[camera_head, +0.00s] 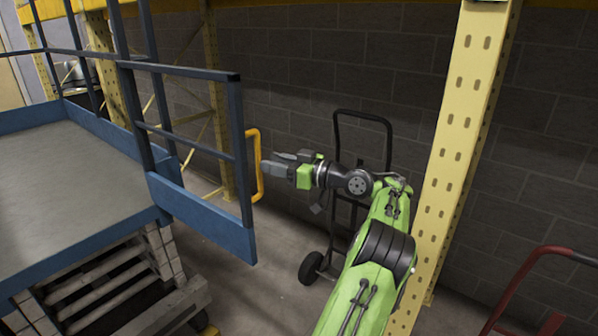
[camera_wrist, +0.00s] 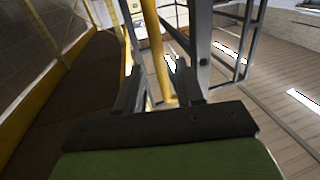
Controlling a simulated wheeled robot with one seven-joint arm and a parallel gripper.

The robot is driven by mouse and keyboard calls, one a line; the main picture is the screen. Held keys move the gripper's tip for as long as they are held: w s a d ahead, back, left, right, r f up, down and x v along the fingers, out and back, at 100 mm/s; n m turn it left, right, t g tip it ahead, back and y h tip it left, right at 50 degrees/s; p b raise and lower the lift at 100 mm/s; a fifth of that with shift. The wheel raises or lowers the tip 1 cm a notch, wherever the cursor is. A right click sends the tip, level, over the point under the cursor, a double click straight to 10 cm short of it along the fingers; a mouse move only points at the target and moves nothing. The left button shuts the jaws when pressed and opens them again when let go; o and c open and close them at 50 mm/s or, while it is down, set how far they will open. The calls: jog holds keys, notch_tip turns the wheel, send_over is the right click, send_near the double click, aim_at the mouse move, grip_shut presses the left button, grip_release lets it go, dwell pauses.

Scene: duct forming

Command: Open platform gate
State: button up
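The blue platform gate (camera_head: 205,212), with dark rails and a blue lower board, stands at the right end of the platform (camera_head: 70,180) in the head view. Its free end reaches out past the platform's corner. A yellow handle (camera_head: 257,185) is fixed to the gate's free end. My gripper (camera_head: 264,163) is at this handle from the right. In the wrist view, the yellow handle (camera_wrist: 156,55) runs up between the two fingers (camera_wrist: 157,88), which stand apart with gaps beside the bar. I cannot tell whether either finger touches it.
A yellow rack post (camera_head: 455,150) stands close to the right of my arm. A black hand truck (camera_head: 362,118) stands behind the arm by the block wall. A red frame (camera_head: 530,265) is at the lower right. Bare floor (camera_head: 270,235) lies beneath the gate's free end.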

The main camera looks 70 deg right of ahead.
jog(key=s+a, duration=0.1)
jog(key=s, duration=0.9)
jog(key=shift+a+p, duration=0.25)
jog(key=shift+p, duration=0.05)
